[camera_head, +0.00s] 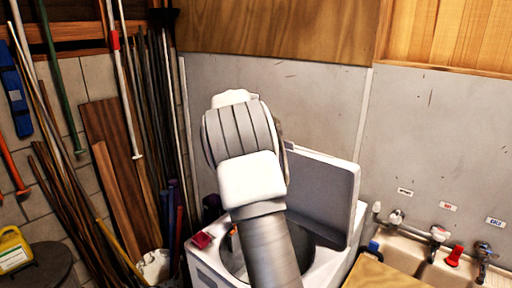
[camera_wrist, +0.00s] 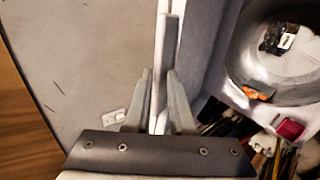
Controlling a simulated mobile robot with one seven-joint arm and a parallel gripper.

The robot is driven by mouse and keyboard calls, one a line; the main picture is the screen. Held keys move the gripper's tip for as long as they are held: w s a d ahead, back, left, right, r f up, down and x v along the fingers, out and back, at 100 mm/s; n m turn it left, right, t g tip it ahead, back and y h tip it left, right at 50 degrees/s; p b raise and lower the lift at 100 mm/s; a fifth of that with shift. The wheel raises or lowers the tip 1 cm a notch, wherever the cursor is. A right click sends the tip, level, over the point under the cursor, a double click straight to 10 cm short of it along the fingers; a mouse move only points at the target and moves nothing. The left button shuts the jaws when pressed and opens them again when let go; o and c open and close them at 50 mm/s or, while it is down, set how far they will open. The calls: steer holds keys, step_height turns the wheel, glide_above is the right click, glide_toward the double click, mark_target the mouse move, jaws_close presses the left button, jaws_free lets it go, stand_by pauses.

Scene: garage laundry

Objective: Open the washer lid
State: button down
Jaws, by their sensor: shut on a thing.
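The washer (camera_head: 203,268) is white and stands against the grey wall, its round top opening showing. Its lid (camera_head: 325,195) is raised, standing steeply up at the back right of the opening. In the wrist view, the lid's narrow white edge (camera_wrist: 161,35) runs up between my two fingers, and its grey face lies to the right. My gripper (camera_wrist: 159,80) is shut on the lid at that edge. In the head view my arm hides the gripper and part of the opening. The washer's opening (camera_wrist: 238,68) also shows in the wrist view.
A small red box (camera_head: 203,240) sits on the washer's top left. An orange item (camera_wrist: 257,93) lies by the opening. A sink (camera_head: 410,252) with taps is at right. Long poles and boards (camera_head: 120,180) lean at left. The wall (camera_head: 310,100) is close behind.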

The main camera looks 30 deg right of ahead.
steer(key=w+d+r+p, duration=0.1)
steer(key=w+d, duration=0.1)
steer(key=d, duration=0.4)
steer(key=w+d+r, duration=0.2)
steer(key=d, duration=0.4)
steer(key=shift+w+d+r+p, duration=0.25)
steer(key=shift+w+d+p, duration=0.05)
steer(key=shift+d+p, duration=0.1)
steer(key=c, duration=1.3)
jaws_free()
steer(key=shift+c, duration=0.2)
steer(key=o, duration=0.4)
steer(key=shift+f, duration=0.1)
steer(key=b+v, duration=0.4)
steer(key=v, duration=1.3)
steer(key=shift+a+r+b, duration=0.15)
steer(key=shift+r+b, duration=0.05)
steer(key=shift+b, duration=0.1)
